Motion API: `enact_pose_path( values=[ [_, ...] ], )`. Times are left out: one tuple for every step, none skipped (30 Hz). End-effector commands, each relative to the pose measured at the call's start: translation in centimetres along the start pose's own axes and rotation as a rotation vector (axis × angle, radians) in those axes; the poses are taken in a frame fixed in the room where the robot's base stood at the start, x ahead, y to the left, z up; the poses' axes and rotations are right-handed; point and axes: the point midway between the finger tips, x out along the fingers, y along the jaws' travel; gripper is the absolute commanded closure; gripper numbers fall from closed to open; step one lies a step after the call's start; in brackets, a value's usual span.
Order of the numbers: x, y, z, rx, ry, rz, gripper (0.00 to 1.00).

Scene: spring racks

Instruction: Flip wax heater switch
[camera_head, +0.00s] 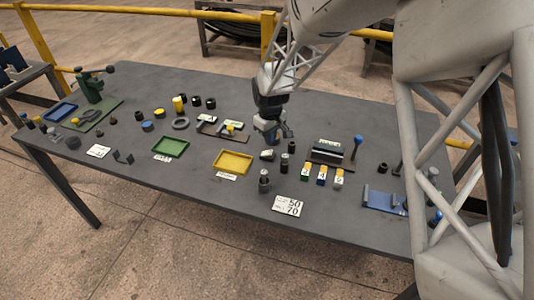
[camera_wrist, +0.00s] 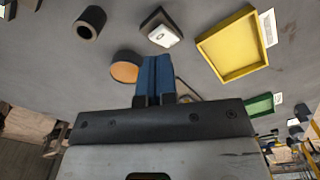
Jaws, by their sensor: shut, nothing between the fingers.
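A small dark box with a white top (camera_wrist: 161,30) lies ahead of my fingers in the wrist view; it may be the heater switch. In the head view it appears as a small light-topped block (camera_head: 267,155) just below my gripper (camera_head: 274,139). A round dark piece with a tan top (camera_wrist: 124,72), possibly the wax pot, is just left of my gripper (camera_wrist: 156,62) in the wrist view. My blue fingers are together and empty. I cannot tell whether they touch anything. The switch's position is too small to tell.
A yellow tray (camera_head: 248,167) and a green tray (camera_head: 184,149) are to the left of my gripper. A black cylinder (camera_wrist: 89,22) stands near the box. Several small blocks and a blue fixture (camera_head: 380,201) are to the right.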

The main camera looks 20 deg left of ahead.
Motion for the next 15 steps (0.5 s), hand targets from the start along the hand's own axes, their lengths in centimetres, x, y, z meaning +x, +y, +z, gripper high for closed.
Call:
enact_pose_path(
  values=[
    [-0.3,0.0,0.0,0.0,0.001,0.001,1.0],
    [-0.5,0.0,0.0,0.0,0.001,0.001,1.0],
    [-0.8,0.0,0.0,0.0,0.001,0.001,1.0],
    [-0.9,0.0,0.0,0.0,0.001,0.001,1.0],
    [-1.1,0.0,0.0,0.0,0.001,0.0,1.0],
    [-1.3,0.0,0.0,0.0,0.001,0.0,1.0],
    [-1.5,0.0,0.0,0.0,0.001,0.0,1.0],
    [-1.6,0.0,0.0,0.0,0.001,0.0,1.0],
    [-1.8,0.0,0.0,0.0,0.001,0.0,1.0],
    [-2.0,0.0,0.0,0.0,0.001,0.0,1.0],
    [-2.1,0.0,0.0,0.0,0.001,0.0,1.0],
    [-2.2,0.0,0.0,0.0,0.001,0.0,1.0],
    [-2.2,0.0,0.0,0.0,0.0,0.0,1.0],
    [-2.3,0.0,0.0,0.0,0.0,0.0,1.0],
    [-2.4,0.0,0.0,0.0,0.0,0.0,1.0]
  ],
)
